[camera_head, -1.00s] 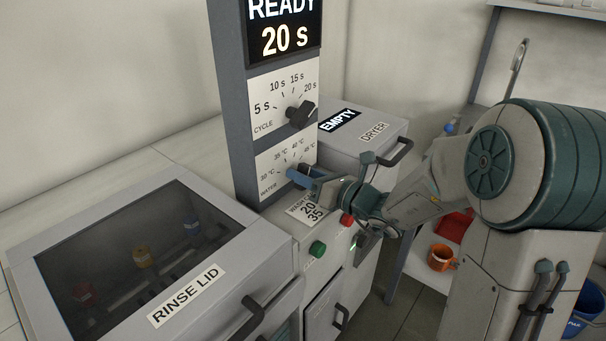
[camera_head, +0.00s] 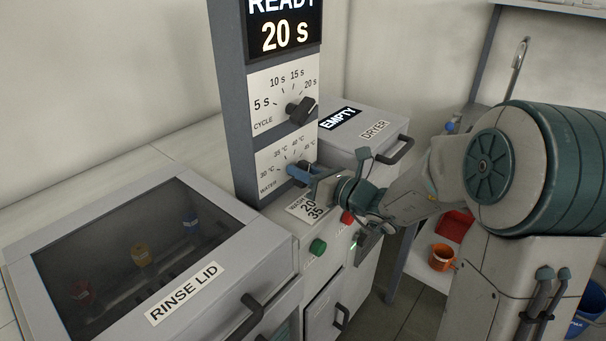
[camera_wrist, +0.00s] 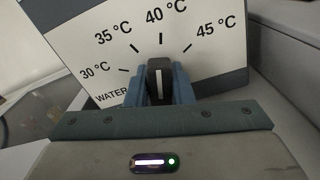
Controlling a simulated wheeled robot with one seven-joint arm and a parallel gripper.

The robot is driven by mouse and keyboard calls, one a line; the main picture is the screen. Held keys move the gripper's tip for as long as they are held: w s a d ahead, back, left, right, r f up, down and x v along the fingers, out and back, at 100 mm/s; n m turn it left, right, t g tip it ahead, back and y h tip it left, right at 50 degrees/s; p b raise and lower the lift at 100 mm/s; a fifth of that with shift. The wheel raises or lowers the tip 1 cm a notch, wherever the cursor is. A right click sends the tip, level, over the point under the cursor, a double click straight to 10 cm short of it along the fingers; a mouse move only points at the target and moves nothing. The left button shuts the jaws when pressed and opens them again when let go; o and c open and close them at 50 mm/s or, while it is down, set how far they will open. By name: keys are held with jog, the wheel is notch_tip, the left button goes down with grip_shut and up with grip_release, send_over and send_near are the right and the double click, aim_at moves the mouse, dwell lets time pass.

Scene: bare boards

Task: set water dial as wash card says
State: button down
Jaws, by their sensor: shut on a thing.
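The water dial (camera_wrist: 159,72) is a black knob with a white line on a white panel marked 30, 35, 40 and 45 °C. In the wrist view its line points up at the 40 °C tick. My gripper (camera_head: 299,174) is shut on the knob, with a blue finger on each side of it in the wrist view (camera_wrist: 160,92). In the head view the fingers hide most of the knob. The wash card (camera_head: 308,210) lies on the ledge below the dial and reads 20 over 35; its heading is partly covered by my gripper.
The cycle dial (camera_head: 300,111) above points toward 20 s, and the display (camera_head: 284,30) reads READY 20 s. A green button (camera_head: 318,247) and a red button (camera_head: 347,217) sit below the card. The rinse lid (camera_head: 225,262) is closed at left; the dryer (camera_head: 358,150) stands behind.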

jog(key=n+b, duration=0.2)
jog(key=b, duration=0.1)
jog(key=n+b, duration=0.2)
jog(key=shift+s+a+f+b, duration=0.1)
jog(key=shift+s+f+b, duration=0.1)
jog(key=shift+f+b, duration=0.2)
jog(key=n+b, duration=0.2)
jog(key=b, duration=0.1)
jog(key=shift+r+n, duration=0.2)
jog(key=shift+n, duration=0.1)
jog(key=shift+s, duration=0.1)
jog(key=c, duration=1.3)
grip_release()
jog(key=shift+r, duration=0.1)
jog(key=p+v, duration=0.1)
jog(key=v, duration=1.2)
jog(key=shift+s+d, duration=0.25)
jog(key=shift+d, duration=0.05)
